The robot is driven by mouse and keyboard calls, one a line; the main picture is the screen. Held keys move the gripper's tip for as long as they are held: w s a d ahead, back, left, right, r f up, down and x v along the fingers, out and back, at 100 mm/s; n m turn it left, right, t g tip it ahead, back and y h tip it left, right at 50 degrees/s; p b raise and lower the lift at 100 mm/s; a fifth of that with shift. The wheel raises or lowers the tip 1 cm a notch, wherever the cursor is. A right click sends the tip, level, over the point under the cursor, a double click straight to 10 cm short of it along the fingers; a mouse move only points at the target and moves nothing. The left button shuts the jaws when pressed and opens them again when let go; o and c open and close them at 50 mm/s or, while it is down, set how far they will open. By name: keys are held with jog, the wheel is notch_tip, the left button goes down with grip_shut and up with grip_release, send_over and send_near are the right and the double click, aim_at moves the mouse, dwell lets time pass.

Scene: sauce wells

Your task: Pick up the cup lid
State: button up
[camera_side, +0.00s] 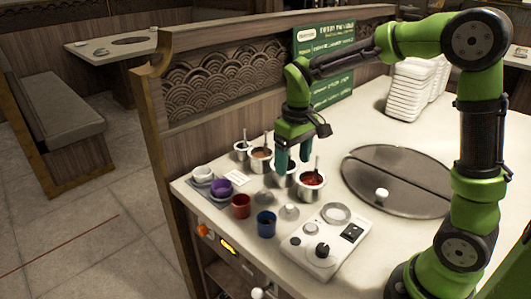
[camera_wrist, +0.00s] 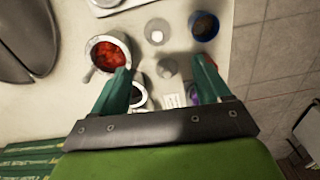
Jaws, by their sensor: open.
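Two small pale, see-through round pieces that look like cup lids lie on the counter. One (camera_side: 291,211) is near the blue cup (camera_side: 266,223), and the other (camera_side: 263,198) is near the red cup (camera_side: 240,206). In the wrist view one lid (camera_wrist: 156,33) lies further ahead, and the other (camera_wrist: 167,68) shows between my fingertips. My gripper (camera_side: 293,158) is open and empty, pointing down above the sauce pots. In the wrist view its fingers (camera_wrist: 163,72) spread to either side of the nearer lid, without visible contact.
A pot of red sauce (camera_side: 312,184) with a spoon stands close to my fingers, in a row of several pots. A purple cup (camera_side: 221,188) stands at left. A white control box (camera_side: 322,240), a dark grill cover (camera_side: 400,178) and stacked white trays (camera_side: 411,88) are around.

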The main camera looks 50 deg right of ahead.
send_over(290, 206)
jog(key=shift+n, duration=0.3)
notch_tip(290, 206, down, 10)
jog(key=shift+s+r, duration=0.1)
jog(key=shift+r, duration=0.05)
jog(key=f, duration=0.6)
jog(key=shift+w+f, duration=0.2)
jog(key=c, duration=0.8)
